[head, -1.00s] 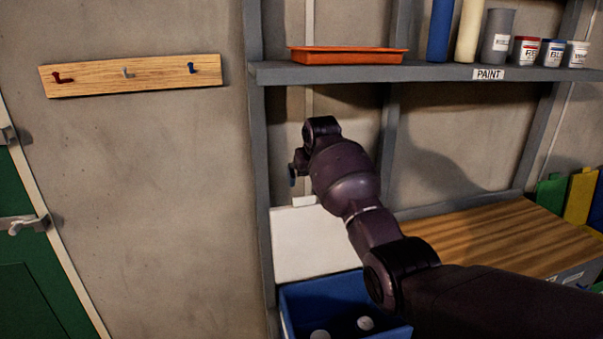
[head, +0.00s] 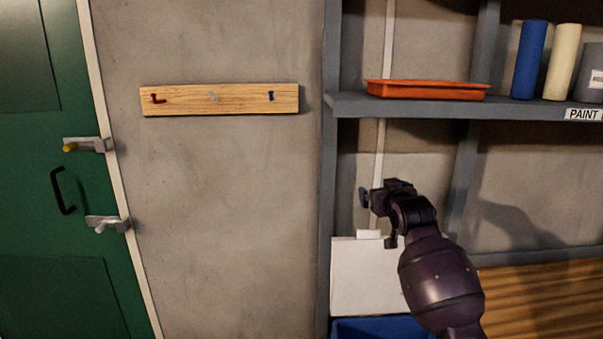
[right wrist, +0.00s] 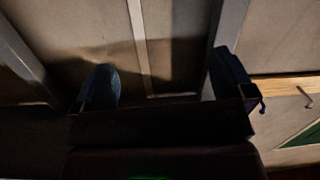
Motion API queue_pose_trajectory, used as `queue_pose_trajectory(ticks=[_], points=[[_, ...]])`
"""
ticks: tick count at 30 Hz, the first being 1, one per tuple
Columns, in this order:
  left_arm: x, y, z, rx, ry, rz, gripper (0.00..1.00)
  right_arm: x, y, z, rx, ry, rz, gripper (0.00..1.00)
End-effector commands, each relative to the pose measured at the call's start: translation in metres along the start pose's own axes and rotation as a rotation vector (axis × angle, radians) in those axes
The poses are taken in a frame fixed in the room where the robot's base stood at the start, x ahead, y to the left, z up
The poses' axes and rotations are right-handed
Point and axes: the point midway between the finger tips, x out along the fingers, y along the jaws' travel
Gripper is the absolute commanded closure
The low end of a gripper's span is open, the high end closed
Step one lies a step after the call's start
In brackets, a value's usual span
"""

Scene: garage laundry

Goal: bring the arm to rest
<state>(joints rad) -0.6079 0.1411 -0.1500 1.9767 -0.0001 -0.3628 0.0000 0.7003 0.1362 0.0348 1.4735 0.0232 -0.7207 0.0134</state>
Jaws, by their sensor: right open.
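My right arm comes in from the lower right of the head view. Its gripper (head: 376,216) is raised in front of the wall bay below the paint shelf, above a white panel (head: 362,285). In the right wrist view, the two dark fingers stand wide apart with empty space between them (right wrist: 165,82). The gripper is open and holds nothing. My left gripper is in no view.
The grey paint shelf (head: 400,106) with an orange tray (head: 425,90) runs above the arm. A wooden worktop (head: 540,300) lies right, a blue bin (head: 375,328) below. Left are a hook board (head: 220,103), bare wall and a green door (head: 40,200).

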Motion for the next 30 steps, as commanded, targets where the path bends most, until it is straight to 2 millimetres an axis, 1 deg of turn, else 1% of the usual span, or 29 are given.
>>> queue_pose_trajectory(ticks=[1, 8, 12, 17, 26, 27, 29, 30], points=[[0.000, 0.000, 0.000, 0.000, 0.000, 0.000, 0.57, -0.011, 0.001, 0.021, -0.005, 0.017, 0.002, 0.00], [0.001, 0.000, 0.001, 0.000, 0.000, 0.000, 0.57, -0.064, 0.001, 0.095, -0.023, 0.081, 0.001, 0.00], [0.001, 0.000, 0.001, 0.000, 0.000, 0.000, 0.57, -0.101, -0.001, 0.140, -0.027, 0.088, 0.000, 0.00], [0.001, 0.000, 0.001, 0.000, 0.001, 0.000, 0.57, -0.146, -0.003, 0.192, -0.024, 0.070, -0.001, 0.00], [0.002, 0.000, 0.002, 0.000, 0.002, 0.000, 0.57, -0.242, -0.009, 0.291, -0.002, -0.052, 0.002, 0.00], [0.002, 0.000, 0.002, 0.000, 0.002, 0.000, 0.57, -0.256, -0.010, 0.305, 0.002, -0.079, 0.004, 0.00], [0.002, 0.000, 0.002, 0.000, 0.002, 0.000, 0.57, -0.277, -0.011, 0.326, 0.009, -0.123, 0.007, 0.00], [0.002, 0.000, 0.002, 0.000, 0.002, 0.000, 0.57, -0.292, -0.012, 0.340, 0.014, -0.153, 0.009, 0.00]])
